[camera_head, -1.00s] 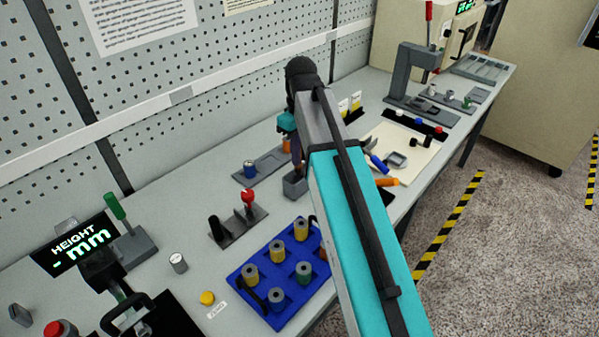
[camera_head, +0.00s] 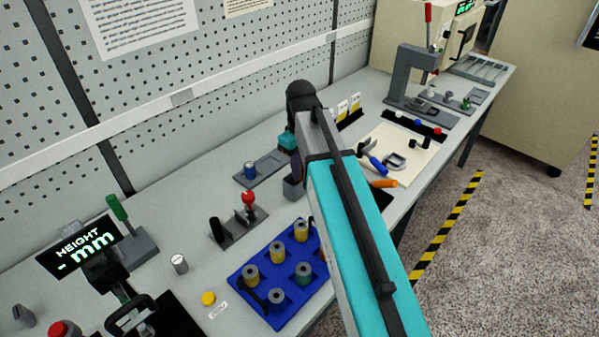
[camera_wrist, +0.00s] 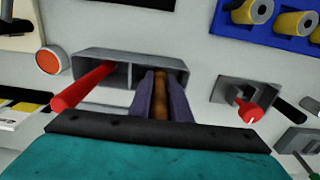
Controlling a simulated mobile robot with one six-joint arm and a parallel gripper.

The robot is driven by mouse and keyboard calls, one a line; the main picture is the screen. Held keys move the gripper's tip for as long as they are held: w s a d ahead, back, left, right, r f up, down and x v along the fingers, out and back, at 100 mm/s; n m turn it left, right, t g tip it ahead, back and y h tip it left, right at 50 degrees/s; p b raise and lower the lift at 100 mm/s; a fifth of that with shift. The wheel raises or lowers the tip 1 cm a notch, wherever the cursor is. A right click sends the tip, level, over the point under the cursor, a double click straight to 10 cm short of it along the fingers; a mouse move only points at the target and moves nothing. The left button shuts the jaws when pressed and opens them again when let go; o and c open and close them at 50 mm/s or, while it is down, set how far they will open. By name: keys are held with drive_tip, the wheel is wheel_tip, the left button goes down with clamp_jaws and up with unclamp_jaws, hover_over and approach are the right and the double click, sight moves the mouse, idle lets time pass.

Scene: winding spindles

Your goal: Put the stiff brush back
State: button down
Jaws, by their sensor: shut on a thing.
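The stiff brush shows in the wrist view as a brown handle (camera_wrist: 160,95) between my gripper's dark purple fingers. My gripper (camera_wrist: 157,88) is shut on it. The handle's far end is at the right compartment of a grey two-part holder (camera_wrist: 100,55); how deep it sits is hidden. A red-handled tool (camera_wrist: 82,87) leans in the left compartment. In the head view my gripper (camera_head: 292,162) points down over the small grey holder (camera_head: 293,188), and my arm hides much of this spot.
A blue tray (camera_head: 257,312) with several spools lies in front. A stand with a red knob (camera_head: 248,198) and a grey plate with a blue can (camera_head: 250,170) are close by. A cream mat (camera_head: 412,173) with tools lies right. A round orange-topped thing (camera_wrist: 52,60) is beside the holder.

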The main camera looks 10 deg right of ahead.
drive_tip(key=shift+f, duration=0.95)
drive_tip(key=shift+f, duration=0.1)
drive_tip(key=c, duration=1.6)
unclamp_jaws()
drive_tip(key=shift+c, duration=0.2)
drive_tip(key=shift+r, duration=0.2)
drive_tip(key=shift+s+r+b, duration=0.1)
drive_tip(key=shift+r+b, duration=0.9)
drive_tip(key=shift+r, duration=4.9)
